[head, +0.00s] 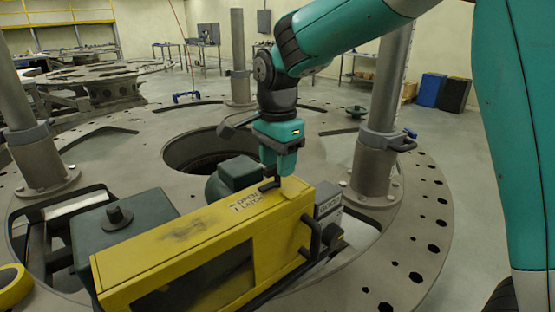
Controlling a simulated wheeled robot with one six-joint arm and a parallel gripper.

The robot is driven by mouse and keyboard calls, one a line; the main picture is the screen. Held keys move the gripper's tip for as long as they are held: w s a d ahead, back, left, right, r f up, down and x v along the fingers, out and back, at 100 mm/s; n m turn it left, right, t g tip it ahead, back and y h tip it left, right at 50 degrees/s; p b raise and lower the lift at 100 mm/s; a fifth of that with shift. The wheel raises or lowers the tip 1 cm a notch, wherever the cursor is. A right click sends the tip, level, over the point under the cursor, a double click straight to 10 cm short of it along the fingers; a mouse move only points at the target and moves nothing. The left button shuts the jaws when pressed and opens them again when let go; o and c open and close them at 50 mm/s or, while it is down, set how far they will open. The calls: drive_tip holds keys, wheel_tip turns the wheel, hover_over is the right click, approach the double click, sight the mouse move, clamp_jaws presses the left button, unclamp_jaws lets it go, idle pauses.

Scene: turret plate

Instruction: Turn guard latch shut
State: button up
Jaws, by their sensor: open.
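A yellow guard (185,240) with a dark window lies across the round metal plate, in the foreground. Its top carries a label (247,202) that seems to read "OPEN" and "LATCH". A small dark latch lever (268,185) sits on the guard's top near its far right end, beside the label. My gripper (279,172) points down right over the latch, its fingertips close to it. The jaws are open. The fingers hide part of the latch, and I cannot tell whether they touch it. A black handle (313,238) is on the guard's right end.
A grey box (328,205) adjoins the guard's right end. Grey posts (382,110) rise from the turret plate (395,235), with a round opening (185,152) behind the guard. A dark green housing (120,240) stands at the left, and a yellow ring (12,287) lies at the lower left.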

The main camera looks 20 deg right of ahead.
drive_tip(key=shift+f, duration=0.1)
clamp_jaws()
drive_tip(key=shift+n, duration=0.4)
drive_tip(key=n+p, duration=0.1)
drive_tip(key=n, duration=0.2)
drive_tip(key=shift+n+p, duration=0.35)
drive_tip(key=shift+n, duration=0.05)
drive_tip(key=n+p, duration=0.1)
drive_tip(key=n, duration=0.3)
drive_tip(key=shift+n, duration=0.3)
drive_tip(key=n+p, duration=0.1)
drive_tip(key=n, duration=0.3)
drive_tip(key=n+p, duration=0.1)
drive_tip(key=n, duration=0.3)
drive_tip(key=shift+n, duration=0.3)
